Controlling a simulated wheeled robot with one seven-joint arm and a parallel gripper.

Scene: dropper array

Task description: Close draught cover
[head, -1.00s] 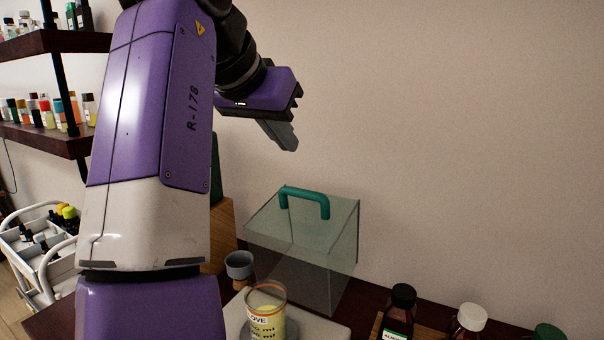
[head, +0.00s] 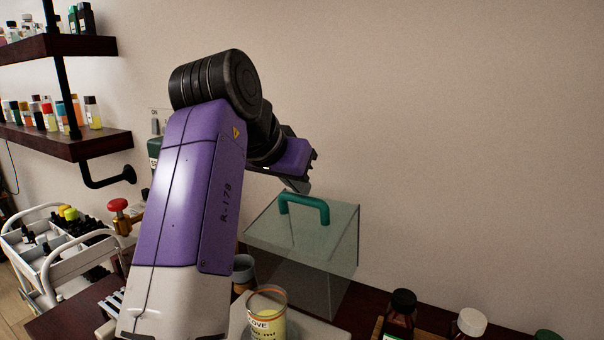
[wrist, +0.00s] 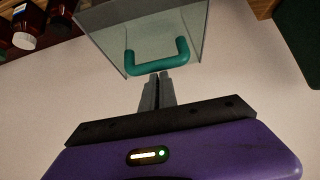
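The draught cover (head: 318,258) is a clear box with a teal handle (head: 305,201) on its top. It stands on the dark bench near the wall, behind the jar. My gripper (head: 300,188) is just above and behind the handle in the head view. In the wrist view, the handle (wrist: 157,66) lies just beyond the fingertips (wrist: 159,76), with the cover (wrist: 150,28) behind it. The fingers are together with nothing between them. I cannot tell whether they touch the handle.
A labelled jar with yellow contents (head: 267,314) stands on a pale plate in front of the cover. A grey cup (head: 243,270) is left of it. Capped bottles (head: 400,315) stand at the front right. Shelves (head: 70,145) and a white trolley (head: 50,250) are at the left.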

